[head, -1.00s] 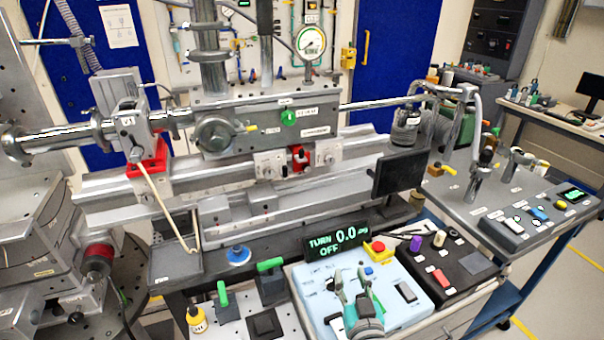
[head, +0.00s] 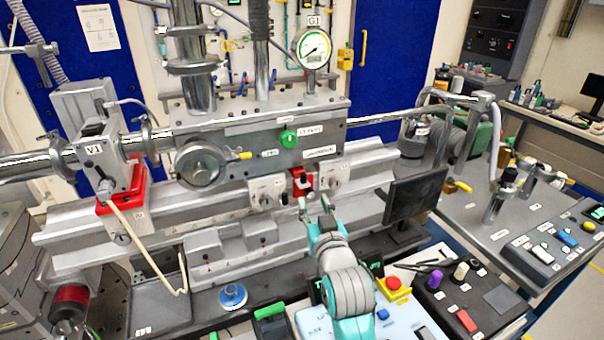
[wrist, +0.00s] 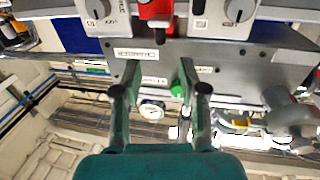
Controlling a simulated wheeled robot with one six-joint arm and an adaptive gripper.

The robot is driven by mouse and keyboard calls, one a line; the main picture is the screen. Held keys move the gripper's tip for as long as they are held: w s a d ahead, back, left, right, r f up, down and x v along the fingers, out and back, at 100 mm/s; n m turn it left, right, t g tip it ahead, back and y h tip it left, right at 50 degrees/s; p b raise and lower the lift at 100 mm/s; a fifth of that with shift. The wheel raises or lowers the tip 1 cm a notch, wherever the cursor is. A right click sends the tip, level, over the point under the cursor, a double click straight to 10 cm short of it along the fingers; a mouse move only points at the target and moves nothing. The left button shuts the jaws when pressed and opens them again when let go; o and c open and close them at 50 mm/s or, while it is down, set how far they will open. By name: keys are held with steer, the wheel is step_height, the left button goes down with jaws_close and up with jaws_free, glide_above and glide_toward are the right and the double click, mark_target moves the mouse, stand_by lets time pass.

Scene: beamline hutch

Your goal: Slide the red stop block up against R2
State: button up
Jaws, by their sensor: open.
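The red stop block (head: 302,182) sits on the rail between two pale grey blocks with round dials, the left dial block (head: 267,191) and the right dial block (head: 335,175). I cannot read which one is R2. In the wrist view, which is upside down, the red stop block (wrist: 157,12) is cut off by the top edge, with a small gap to the dial block on each side. My gripper (head: 314,202) is open and empty, just in front of and below the red block. Its spread fingers (wrist: 158,78) also show in the wrist view, apart from the block.
The chamber box (head: 265,140) with its handwheel (head: 201,163) and green knob (head: 288,138) stands above and behind the rail. A dark screen (head: 415,194) stands to the right of my gripper. Grey blocks (head: 260,233) sit on the lower ledge at left.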

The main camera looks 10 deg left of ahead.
mark_target(304, 180)
steer(key=x, duration=1)
steer(key=shift+w+a, duration=0.1)
steer(key=shift+w, duration=0.15)
jaws_close()
